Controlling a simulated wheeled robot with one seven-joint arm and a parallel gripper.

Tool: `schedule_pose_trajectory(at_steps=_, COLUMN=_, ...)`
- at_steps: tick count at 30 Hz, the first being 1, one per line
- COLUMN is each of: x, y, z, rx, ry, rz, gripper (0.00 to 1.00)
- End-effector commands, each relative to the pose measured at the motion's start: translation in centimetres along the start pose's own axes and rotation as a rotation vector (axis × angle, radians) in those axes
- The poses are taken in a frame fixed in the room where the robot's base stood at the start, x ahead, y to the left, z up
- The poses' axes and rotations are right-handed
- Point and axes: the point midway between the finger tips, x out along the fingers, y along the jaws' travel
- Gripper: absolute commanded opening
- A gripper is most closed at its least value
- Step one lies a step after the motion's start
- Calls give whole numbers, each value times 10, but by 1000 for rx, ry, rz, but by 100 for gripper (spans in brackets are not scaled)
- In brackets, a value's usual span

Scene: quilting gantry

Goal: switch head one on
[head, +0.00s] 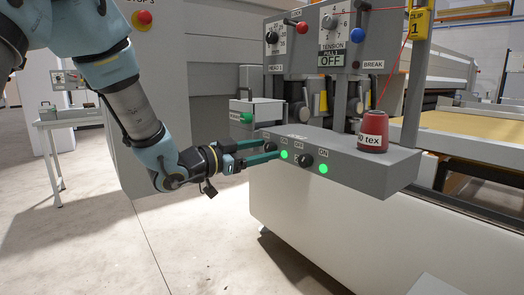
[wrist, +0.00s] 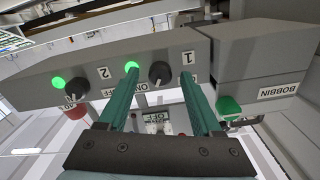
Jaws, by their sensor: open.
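A grey control box (head: 345,160) carries two black rotary knobs, each with a lit green light beside it. In the wrist view the knob marked 1 (wrist: 160,73) sits between my fingertips, with gaps visible on both sides. Its green light (wrist: 131,66) is lit and partly covered by a finger; it also shows lit in the head view (head: 284,154). My gripper (head: 275,151) is open at the box's left end, its teal fingers pointing at the front face. Knob 1's exact pointer angle is too small to tell.
The knob marked 2 (wrist: 75,90) and its lit green light (wrist: 58,82) are beside knob 1. A red thread cone (head: 373,132) stands on the box. A green-buttoned bobbin unit (wrist: 262,65) is close by. Tension panels rise behind; open floor lies left.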

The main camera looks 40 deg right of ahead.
Motion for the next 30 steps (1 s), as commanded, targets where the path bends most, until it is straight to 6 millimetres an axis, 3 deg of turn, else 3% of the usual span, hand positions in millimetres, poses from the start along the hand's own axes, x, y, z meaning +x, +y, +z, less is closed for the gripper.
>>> schedule_pose_trajectory(at_steps=18, x=-98, y=-1, z=1, rx=1, ry=-1, rz=-3, gripper=66)
schedule_pose_trajectory(at_steps=30, x=-107, y=0, z=0, rx=-1, ry=-1, rz=-1, gripper=66)
